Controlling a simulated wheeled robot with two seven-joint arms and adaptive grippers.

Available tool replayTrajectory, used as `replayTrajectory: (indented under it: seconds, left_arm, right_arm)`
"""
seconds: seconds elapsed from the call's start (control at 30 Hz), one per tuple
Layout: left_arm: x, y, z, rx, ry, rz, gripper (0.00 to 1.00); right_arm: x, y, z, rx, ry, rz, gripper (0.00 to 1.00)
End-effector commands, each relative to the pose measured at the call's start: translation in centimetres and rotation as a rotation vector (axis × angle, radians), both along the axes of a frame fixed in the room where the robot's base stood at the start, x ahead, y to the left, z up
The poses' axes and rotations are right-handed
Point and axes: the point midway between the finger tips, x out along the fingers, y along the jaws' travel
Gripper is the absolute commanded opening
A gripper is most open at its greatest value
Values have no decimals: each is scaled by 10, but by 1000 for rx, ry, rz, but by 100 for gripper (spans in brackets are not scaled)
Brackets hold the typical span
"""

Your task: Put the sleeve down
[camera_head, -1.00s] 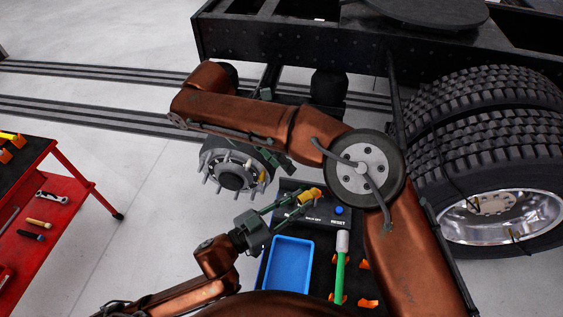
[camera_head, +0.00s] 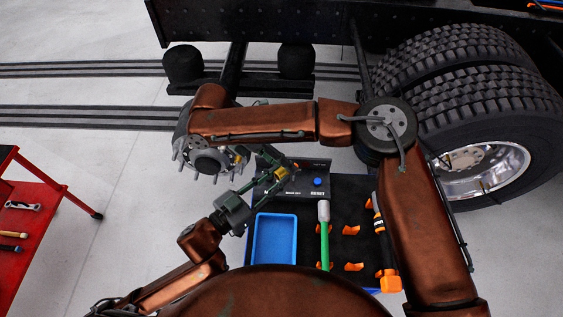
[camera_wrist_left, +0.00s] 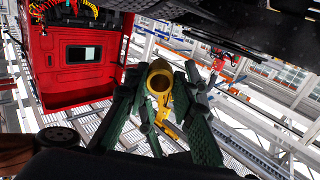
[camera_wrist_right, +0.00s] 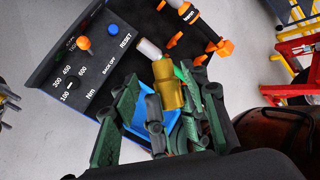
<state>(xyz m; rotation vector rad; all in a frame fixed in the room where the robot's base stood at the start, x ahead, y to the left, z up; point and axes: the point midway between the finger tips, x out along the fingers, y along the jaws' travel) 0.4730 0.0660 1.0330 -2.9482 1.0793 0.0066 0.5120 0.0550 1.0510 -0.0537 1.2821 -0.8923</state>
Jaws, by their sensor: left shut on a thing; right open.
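The yellow, brass-coloured sleeve (camera_head: 281,173) is held in my left gripper (camera_head: 278,176), in front of the control panel and above the tool tray. The left wrist view shows the sleeve end-on (camera_wrist_left: 159,79) between the closed fingers (camera_wrist_left: 162,84). In the right wrist view the sleeve (camera_wrist_right: 168,92) appears between the spread green fingers of my right gripper (camera_wrist_right: 163,84). That gripper is open; I cannot tell whether it touches the sleeve.
The wheel hub (camera_head: 206,160) with studs stands left of the panel (camera_head: 305,184), a small yellow piece at its edge. A blue bin (camera_head: 257,238), green-handled mallet (camera_head: 324,236) and orange-black tool (camera_head: 384,255) lie below. Truck tyres (camera_head: 470,110) are right, a red cart (camera_head: 40,235) left.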

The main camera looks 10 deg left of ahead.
Motion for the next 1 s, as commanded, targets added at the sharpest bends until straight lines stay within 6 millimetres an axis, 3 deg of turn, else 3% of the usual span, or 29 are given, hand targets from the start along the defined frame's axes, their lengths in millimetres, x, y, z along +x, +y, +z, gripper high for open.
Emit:
replayTrajectory:
  seconds: [0.3,0.9,0.97,1.0]
  left_arm:
    - [0,0,0,-1,-1,0,0]
    - [-1,-1,1,-3,-2,-3,0]
    - [-1,-1,1,-3,-2,-3,0]
    - [-1,-1,1,-3,-2,-4,0]
  right_arm:
    - [0,-1,-1,0,0,0,40]
    - [0,0,-1,2,0,0,0]
    - [0,0,-1,3,0,1,0]
    - [0,0,-1,3,0,1,25]
